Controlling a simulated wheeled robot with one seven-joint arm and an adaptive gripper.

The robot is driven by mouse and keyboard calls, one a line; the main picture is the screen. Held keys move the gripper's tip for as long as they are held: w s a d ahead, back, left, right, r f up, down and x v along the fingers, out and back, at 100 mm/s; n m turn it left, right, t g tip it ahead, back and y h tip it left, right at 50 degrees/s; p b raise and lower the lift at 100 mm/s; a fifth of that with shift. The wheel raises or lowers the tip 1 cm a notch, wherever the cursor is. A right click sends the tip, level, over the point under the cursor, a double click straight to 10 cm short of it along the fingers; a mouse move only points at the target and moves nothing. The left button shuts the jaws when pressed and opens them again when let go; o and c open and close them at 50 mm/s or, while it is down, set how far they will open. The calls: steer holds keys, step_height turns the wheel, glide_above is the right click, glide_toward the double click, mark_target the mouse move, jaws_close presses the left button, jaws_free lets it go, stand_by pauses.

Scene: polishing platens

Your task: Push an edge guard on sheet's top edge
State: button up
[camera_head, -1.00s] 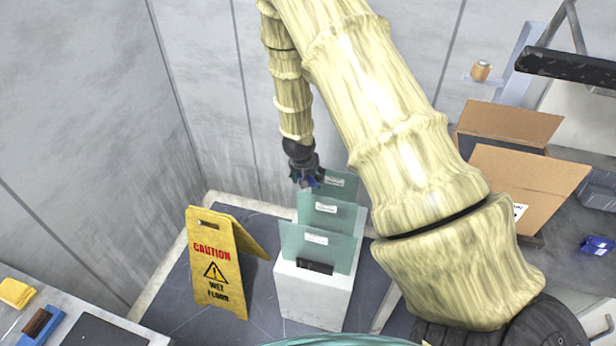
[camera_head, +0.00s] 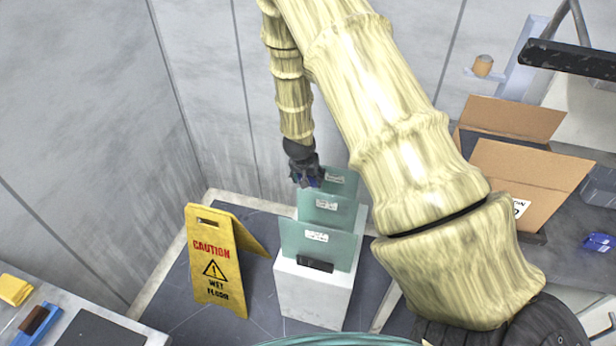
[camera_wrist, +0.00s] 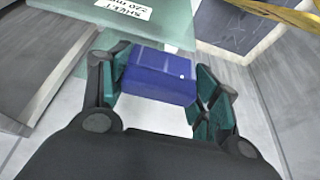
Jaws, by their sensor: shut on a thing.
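My gripper (camera_head: 306,181) is above the back of a white stand. In the wrist view my gripper (camera_wrist: 160,92) is shut on a blue edge guard (camera_wrist: 160,77), a small block between its pads. Three greenish glass sheets with white labels stand upright in the stand: front (camera_head: 318,247), middle (camera_head: 328,212) and back (camera_head: 343,184). The guard is close to the top left corner of the back sheet. In the wrist view a labelled sheet (camera_wrist: 72,33) lies just beyond the guard; whether they touch I cannot tell.
The white stand (camera_head: 313,299) has a black block (camera_head: 315,264) at its front. A yellow wet-floor sign (camera_head: 217,262) stands to its left. An open cardboard box (camera_head: 520,190) is at right, near another blue item (camera_head: 599,242). Grey walls are close behind.

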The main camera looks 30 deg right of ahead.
mark_target(308, 191)
steer(key=shift+a+f+b, duration=0.1)
steer(key=shift+f+b, duration=0.75)
steer(key=shift+f, duration=1.3)
stand_by(2.2)
stand_by(0.3)
steer(key=o, duration=0.9)
steer(key=shift+r, duration=0.1)
steer(key=v, duration=1.1)
steer(key=shift+s+a+r, duration=0.15)
steer(key=shift+s+r, duration=0.05)
steer(key=shift+r, duration=0.15)
